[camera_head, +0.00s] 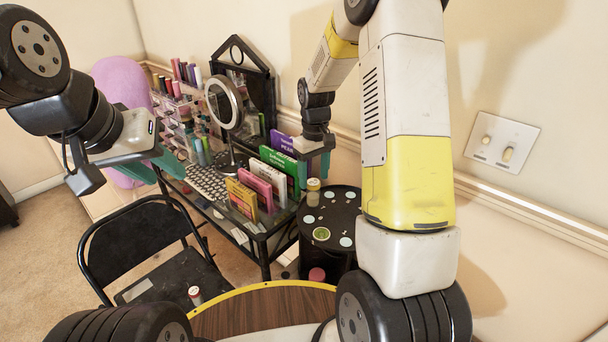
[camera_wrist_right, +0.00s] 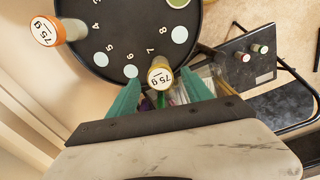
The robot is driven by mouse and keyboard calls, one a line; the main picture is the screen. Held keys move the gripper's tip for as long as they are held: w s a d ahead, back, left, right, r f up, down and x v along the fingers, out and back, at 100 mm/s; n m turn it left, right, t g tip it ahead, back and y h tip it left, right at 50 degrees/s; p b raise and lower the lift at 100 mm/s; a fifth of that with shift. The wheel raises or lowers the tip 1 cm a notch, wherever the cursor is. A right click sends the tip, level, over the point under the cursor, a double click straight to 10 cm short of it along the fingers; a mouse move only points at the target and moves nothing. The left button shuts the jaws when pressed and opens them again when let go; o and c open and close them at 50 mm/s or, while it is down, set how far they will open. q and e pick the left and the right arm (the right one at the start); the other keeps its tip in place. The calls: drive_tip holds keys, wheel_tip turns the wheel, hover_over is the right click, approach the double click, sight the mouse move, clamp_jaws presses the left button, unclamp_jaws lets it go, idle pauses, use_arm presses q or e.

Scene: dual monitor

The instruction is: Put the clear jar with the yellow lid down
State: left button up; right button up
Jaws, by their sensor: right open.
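The clear jar with the yellow lid (camera_head: 313,187) stands upright near the far edge of the round black stand (camera_head: 335,210). In the right wrist view its lid (camera_wrist_right: 160,74) reads "75g" and shows between my fingertips. My right gripper (camera_head: 314,178) is open, pointing down over the jar, with a finger on either side. I cannot tell whether either finger touches it. My left gripper (camera_head: 168,178) is open and empty, in front of the desk at left.
An orange-lidded jar (camera_wrist_right: 48,31) stands at the stand's edge. The stand top has numbered pale spots and a green disc (camera_head: 321,233). A desk with a round mirror (camera_head: 223,103), keyboard (camera_head: 207,181) and upright books (camera_head: 279,166) is beside it. A black folding chair (camera_head: 150,245) holds small jars.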

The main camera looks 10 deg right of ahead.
wheel_tip(320, 180, up, 6)
drive_tip(key=shift+r, duration=0.2)
drive_tip(key=s+a+r+m+t+y, duration=0.1)
drive_tip(key=s+r+m+t, duration=0.1)
drive_tip(key=s+r, duration=0.6)
drive_tip(key=s+a+r+m+t+y, duration=0.1)
drive_tip(key=s+r+t, duration=0.3)
drive_tip(key=s, duration=1.2)
wheel_tip(320, 180, up, 4)
drive_tip(key=shift+s+m, duration=0.15)
drive_tip(key=shift+m, duration=0.55)
drive_tip(key=shift+a, duration=0.1)
